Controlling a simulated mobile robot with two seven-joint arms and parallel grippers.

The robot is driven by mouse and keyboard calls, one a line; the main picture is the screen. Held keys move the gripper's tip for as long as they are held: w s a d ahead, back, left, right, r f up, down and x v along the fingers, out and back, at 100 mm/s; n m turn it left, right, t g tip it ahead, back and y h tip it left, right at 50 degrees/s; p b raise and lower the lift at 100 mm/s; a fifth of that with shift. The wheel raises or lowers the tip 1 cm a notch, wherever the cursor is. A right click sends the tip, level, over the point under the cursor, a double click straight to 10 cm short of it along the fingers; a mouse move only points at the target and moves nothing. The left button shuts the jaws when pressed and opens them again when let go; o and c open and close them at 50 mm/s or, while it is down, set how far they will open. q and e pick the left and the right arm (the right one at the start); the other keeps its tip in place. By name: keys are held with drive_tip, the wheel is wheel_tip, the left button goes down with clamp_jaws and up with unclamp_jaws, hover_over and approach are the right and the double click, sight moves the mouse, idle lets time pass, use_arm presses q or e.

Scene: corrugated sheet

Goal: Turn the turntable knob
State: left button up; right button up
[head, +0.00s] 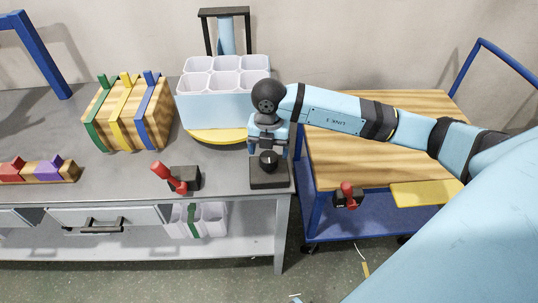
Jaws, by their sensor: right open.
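The black turntable knob (268,159) stands on a dark box (269,178) at the right front of the grey workbench. My right gripper (268,151) points down over it, open. Its fingers are at either side of the knob's top; I cannot tell whether they touch it. The turntable is a yellow disc (212,137) just behind and left of the knob, partly hidden under a pale blue multi-compartment bin (205,112). My left gripper is not in view.
A red lever (167,175) on a black base sits left of the knob. A striped wooden block (128,112) stands further left. A blue cart (385,218) with a wooden top is at the right. The bench's right edge is close to the knob box.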

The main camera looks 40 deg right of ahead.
sight(269, 156)
wheel_tip(269, 156, up, 10)
idle(0.3)
idle(0.3)
